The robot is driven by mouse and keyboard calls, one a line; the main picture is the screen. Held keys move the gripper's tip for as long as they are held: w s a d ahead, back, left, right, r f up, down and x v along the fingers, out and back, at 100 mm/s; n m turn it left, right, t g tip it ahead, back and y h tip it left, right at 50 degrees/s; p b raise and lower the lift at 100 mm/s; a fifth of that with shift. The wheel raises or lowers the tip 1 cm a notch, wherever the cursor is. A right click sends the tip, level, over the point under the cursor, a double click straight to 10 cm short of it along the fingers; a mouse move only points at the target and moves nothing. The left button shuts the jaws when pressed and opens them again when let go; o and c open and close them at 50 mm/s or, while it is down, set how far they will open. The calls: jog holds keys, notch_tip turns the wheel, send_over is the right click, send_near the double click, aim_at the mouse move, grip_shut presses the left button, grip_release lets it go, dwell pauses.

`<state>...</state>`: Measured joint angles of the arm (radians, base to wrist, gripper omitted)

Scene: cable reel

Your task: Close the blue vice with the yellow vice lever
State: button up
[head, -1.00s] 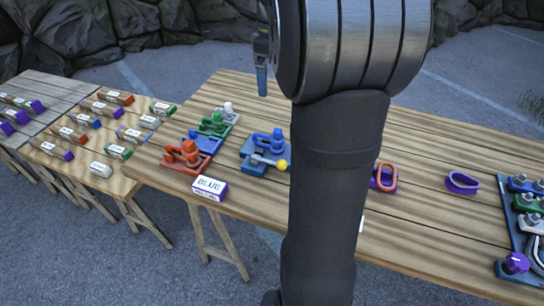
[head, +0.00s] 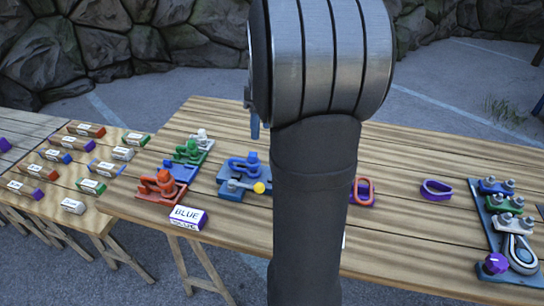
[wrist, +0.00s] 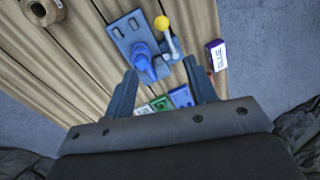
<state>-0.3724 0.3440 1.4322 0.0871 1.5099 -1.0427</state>
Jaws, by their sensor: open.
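The blue vice (head: 240,168) is on the wooden table, on a blue-grey base plate with a blue loop on it. Its grey lever ends in a yellow ball (head: 259,188) that points to the right. In the wrist view the blue vice (wrist: 143,58) lies ahead of my fingertips, and the lever's yellow ball (wrist: 161,23) is beyond them at the top. My gripper (wrist: 161,70) is open, with nothing between its fingers. In the head view my arm hides most of it; one bluish finger (head: 254,127) shows above the table. Whether the vice jaws are closed is hard to tell.
A box marked BLUE (head: 187,218) stands at the table's front edge. Orange (head: 160,187), blue and green (head: 187,151) fixtures crowd the left. A purple loop (head: 436,190) and a rack with a purple knob (head: 495,264) are at the right.

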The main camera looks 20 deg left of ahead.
notch_tip(320, 180, down, 2)
send_near(246, 187)
jog(key=d+f, duration=0.1)
jog(key=f, duration=0.1)
jog(key=d+f, duration=0.1)
jog(key=f, duration=0.2)
jog(key=d+f, duration=0.1)
jog(key=f, duration=0.2)
jog(key=shift+s+d, duration=0.4)
grip_shut()
